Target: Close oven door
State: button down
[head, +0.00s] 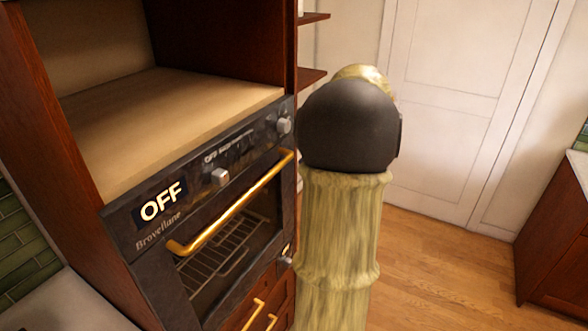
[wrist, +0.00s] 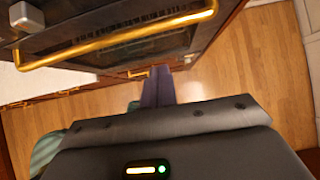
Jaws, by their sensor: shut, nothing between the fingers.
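The black oven (head: 122,232) is built into a dark wood cabinet on the left of the head view, with an "OFF" display on its panel. Its door has a gold bar handle (head: 235,202) and a window with wire racks behind it. The door looks upright and near the oven front; I cannot tell whether it is fully shut. In the wrist view the handle (wrist: 120,34) crosses the top left.
Wooden drawers with gold handles (head: 254,314) lie below the oven. An open cabinet shelf (head: 170,105) is above it. A white door (head: 470,90) stands at the back, and another wood cabinet (head: 555,245) at the right. The wooden floor (head: 440,265) between is clear.

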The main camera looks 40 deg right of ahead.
jog(key=r, duration=0.1)
jog(key=s+r, duration=0.1)
jog(key=r, duration=0.2)
jog(key=shift+s+d+b, duration=0.15)
jog(key=shift+s+b, duration=0.2)
jog(key=shift+b, duration=0.05)
jog(key=shift+s+r, duration=0.1)
